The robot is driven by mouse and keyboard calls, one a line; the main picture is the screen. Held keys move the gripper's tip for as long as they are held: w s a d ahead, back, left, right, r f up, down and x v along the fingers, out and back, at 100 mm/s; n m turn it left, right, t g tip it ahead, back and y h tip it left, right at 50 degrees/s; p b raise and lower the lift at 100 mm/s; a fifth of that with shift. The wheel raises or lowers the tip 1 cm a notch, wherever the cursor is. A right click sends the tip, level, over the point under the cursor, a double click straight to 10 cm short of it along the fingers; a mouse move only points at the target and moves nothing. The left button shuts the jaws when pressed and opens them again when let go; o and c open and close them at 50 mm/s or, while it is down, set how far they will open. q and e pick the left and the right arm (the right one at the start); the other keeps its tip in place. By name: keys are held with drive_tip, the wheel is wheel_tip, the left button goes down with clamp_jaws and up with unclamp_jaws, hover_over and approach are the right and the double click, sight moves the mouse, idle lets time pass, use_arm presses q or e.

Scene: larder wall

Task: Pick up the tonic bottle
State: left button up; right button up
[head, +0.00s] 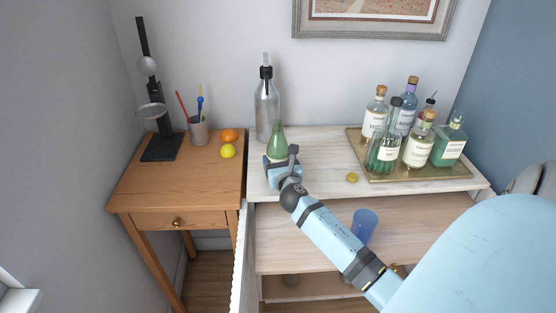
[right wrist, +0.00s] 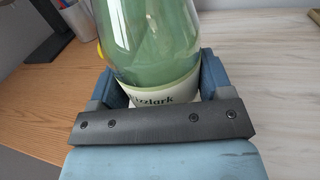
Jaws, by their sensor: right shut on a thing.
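The tonic bottle (head: 277,141) is green glass with a pale label that reads partly "zzlark" in the right wrist view (right wrist: 158,58). It stands upright, or nearly so, near the left end of the white-washed cabinet top (head: 315,150). My right gripper (head: 281,170) reaches in from the front right and is shut on the bottle's lower part, one finger on each side. The bottle's base is hidden behind the gripper, so I cannot tell whether it touches the surface. My left gripper is not in view.
A clear siphon bottle (head: 267,110) stands just behind. A tray (head: 440,175) with several bottles is at the right, a small yellow cap (head: 352,177) before it. A blue cup (head: 364,225) is on the shelf below. A wooden side table (head: 190,180) holds fruit and a juicer.

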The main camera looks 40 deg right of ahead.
sight(279, 122)
drive_tip(key=shift+c, duration=0.7)
drive_tip(key=shift+r, duration=0.2)
drive_tip(key=shift+r, duration=0.65)
wheel_tip(279, 122, up, 13)
drive_tip(key=p, duration=0.3)
drive_tip(key=shift+r, duration=1.7)
drive_tip(key=shift+r+p, duration=0.3)
drive_tip(key=shift+r, duration=0.65)
drive_tip(key=shift+r, duration=0.1)
